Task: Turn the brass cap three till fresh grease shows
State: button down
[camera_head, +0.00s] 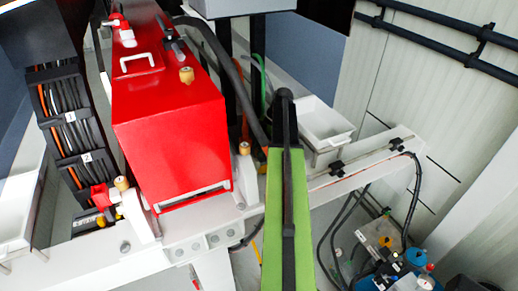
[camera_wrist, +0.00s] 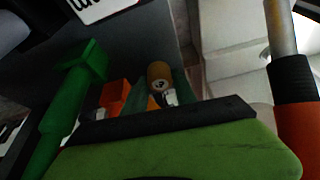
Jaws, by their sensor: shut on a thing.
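In the wrist view a brass cap (camera_wrist: 157,71) with a pale centre stands at the tips of my gripper (camera_wrist: 156,92). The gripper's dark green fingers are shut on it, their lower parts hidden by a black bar. My gripper is hidden behind my arm there. I cannot tell which cap it holds, and no grease is visible.
The red housing (camera_head: 170,125) stands on a white beam (camera_head: 205,225). A white bin (camera_head: 325,122) is right of my arm. Hoses and blue equipment (camera_head: 405,275) lie at lower right. In the wrist view a green post (camera_wrist: 62,115) and an orange-black cylinder (camera_wrist: 294,100) flank the gripper.

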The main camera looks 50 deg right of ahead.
jog(key=shift+w+d+m, duration=0.1)
jog(key=shift+m, duration=0.2)
jog(key=m+t, duration=0.1)
jog(key=m, duration=0.1)
jog(key=m+t+h, duration=0.1)
jog(key=m, duration=0.2)
jog(key=shift+a+r+m+h, duration=0.1)
jog(key=shift+a+m+h, duration=0.1)
jog(key=shift+m+h, duration=0.1)
jog(key=m+h, duration=0.1)
jog(key=m, duration=0.1)
jog(key=m+h, duration=0.1)
jog(key=m, duration=0.2)
jog(key=shift+a+t, duration=0.1)
jog(key=shift+t, duration=0.2)
jog(key=shift+m, duration=0.3)
jog(key=c, duration=1)
grip_release()
jog(key=shift+s, duration=0.2)
